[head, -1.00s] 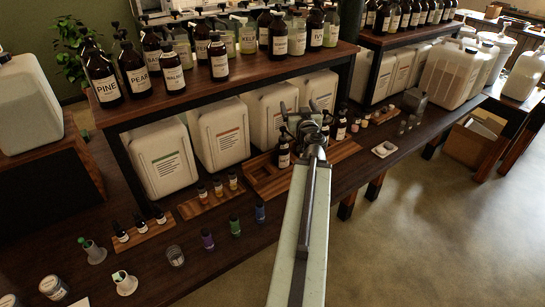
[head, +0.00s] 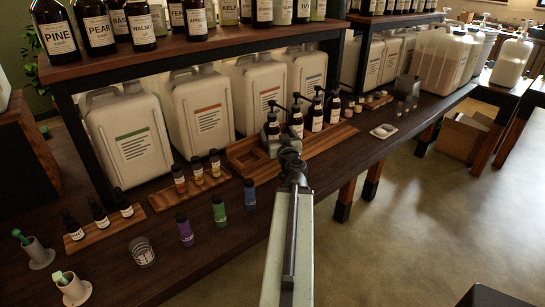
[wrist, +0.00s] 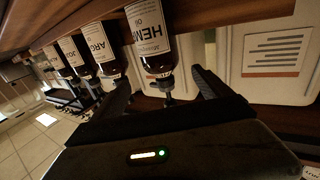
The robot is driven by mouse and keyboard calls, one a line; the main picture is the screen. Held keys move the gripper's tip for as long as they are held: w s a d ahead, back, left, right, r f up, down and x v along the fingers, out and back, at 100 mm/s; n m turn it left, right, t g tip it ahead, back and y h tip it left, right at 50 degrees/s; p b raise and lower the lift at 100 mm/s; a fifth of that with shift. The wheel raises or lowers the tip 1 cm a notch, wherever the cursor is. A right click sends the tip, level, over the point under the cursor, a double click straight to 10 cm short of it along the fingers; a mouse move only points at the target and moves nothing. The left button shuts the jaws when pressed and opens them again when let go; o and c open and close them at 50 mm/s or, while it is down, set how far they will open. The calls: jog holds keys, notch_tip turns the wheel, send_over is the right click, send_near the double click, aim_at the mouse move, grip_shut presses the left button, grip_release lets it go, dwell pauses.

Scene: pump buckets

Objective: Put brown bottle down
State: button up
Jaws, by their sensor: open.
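The brown bottle (head: 271,128) with a black pump top stands upright at the left end of a row of similar bottles in the wooden tray (head: 238,155). In the wrist view, which is upside down, it shows as the labelled HEMP oil bottle (wrist: 151,48). My gripper (wrist: 165,88) is open there, with one finger on each side of the bottle's neck and pump; I cannot tell whether either finger touches it. In the head view my gripper (head: 288,143) is just in front of the bottle, its fingers mostly hidden by the wrist.
More brown pump bottles (head: 317,115) stand close to the right. The tray has empty square recesses left of the bottle. White jugs (head: 201,118) stand behind under a shelf (head: 185,50). Small purple (head: 185,230), green (head: 219,211) and blue vials (head: 250,195) stand in front.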

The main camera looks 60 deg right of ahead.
aim_at(272, 130)
notch_tip(272, 130, down, 3)
jog(key=shift+f+b, duration=0.15)
jog(key=shift+b, duration=0.55)
jog(key=shift+d+r, duration=0.1)
jog(key=shift+r, duration=0.1)
jog(key=x, duration=0.7)
jog(key=shift+w+d, duration=0.15)
jog(key=shift+w, duration=0.3)
grip_shut()
jog(key=shift+p, duration=0.3)
